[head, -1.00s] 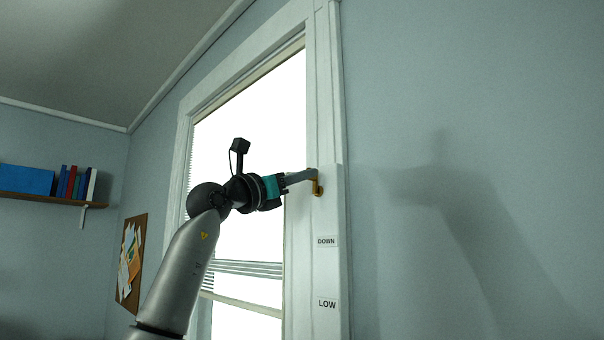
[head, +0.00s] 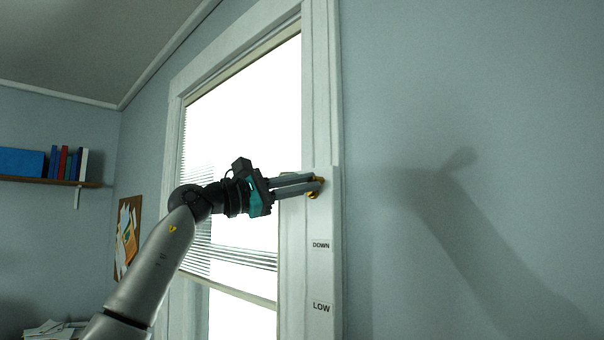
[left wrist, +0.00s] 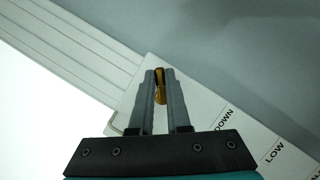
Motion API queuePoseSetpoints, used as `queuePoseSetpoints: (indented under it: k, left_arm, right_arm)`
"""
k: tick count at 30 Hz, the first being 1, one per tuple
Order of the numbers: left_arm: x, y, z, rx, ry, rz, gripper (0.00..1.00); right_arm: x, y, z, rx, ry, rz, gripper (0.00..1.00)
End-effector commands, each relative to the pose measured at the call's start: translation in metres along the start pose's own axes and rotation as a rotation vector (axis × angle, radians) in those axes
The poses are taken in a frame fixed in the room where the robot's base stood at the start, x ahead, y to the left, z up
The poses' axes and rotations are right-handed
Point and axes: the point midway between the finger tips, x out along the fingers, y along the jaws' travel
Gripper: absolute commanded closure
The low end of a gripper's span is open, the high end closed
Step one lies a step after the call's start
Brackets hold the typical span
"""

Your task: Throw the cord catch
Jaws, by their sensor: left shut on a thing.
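The cord catch is a small brass-yellow piece (head: 317,191) on the white panel at the window frame's right side, above the "DOWN" label. My left gripper (head: 314,182) reaches it from the left, with its grey fingers shut on the catch. In the left wrist view the brass catch (left wrist: 160,86) shows between the fingertips of the left gripper (left wrist: 161,80). The fingers hide part of the catch in both views. My right gripper is in neither view.
The white panel (head: 322,275) carries the labels "DOWN" (head: 320,245) and "LOW" (head: 321,308). The bright window (head: 240,110) with blinds (head: 235,260) lies behind my left arm. A shelf with books (head: 65,163) and a cork board (head: 127,235) are at the left. The right wall is bare.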

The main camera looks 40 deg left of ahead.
Motion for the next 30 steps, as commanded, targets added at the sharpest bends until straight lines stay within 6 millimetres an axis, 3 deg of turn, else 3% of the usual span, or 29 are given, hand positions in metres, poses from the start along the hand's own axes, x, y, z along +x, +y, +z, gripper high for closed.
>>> queuePoseSetpoints:
  k: [15,30]
  left_arm:
    - [-0.001,-0.010,-0.002,0.417,0.000,-0.170,1.00]
    - [-0.002,-0.015,-0.005,0.594,0.002,-0.245,1.00]
  right_arm:
    - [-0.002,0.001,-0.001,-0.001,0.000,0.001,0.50]
    - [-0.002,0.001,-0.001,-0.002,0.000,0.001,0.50]
